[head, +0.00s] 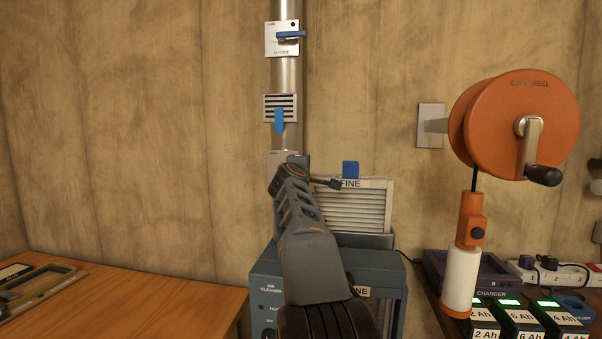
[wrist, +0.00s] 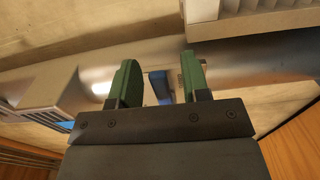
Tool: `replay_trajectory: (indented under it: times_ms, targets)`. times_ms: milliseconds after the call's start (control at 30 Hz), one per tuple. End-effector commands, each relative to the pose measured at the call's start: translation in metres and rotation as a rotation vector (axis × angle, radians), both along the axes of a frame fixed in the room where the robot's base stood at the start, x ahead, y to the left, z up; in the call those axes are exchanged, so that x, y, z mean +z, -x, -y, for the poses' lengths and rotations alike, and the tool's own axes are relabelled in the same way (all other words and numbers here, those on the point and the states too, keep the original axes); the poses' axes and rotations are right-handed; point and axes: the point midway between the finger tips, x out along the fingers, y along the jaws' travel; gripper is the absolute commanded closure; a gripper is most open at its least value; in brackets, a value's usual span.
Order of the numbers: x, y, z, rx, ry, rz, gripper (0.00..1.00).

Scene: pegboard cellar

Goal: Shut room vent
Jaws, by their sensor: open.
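A metal duct (head: 287,79) runs up the wall in the head view. It carries a louvred vent grille (head: 280,107) with a blue tab (head: 279,120) hanging down its front. Above it is a white plate (head: 282,47) with a blue lever (head: 290,36) lying sideways; its label is too small to read. A lower plate (head: 279,154) is mostly hidden behind my arm. In the wrist view my gripper (wrist: 159,82) is open, its green fingers on either side of a blue piece (wrist: 158,85); contact cannot be told. The grille (wrist: 45,98) is left of the fingers.
A blue air cleaner (head: 267,300) with a louvred filter (head: 352,210) stands below and right of the duct. An orange reel (head: 520,115) is on the right wall above chargers (head: 480,275). A wooden table (head: 130,308) is at left; the wall above it is clear.

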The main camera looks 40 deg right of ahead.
Motion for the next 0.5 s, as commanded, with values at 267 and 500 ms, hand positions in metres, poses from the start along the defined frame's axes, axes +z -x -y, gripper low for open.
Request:
replay_trajectory:
  times_ms: [267, 500]
  targets:
    - [-0.001, 0.023, -0.031, 0.002, 0.002, 0.003, 0.57]
    - [-0.002, 0.053, -0.071, 0.003, 0.001, 0.002, 0.57]
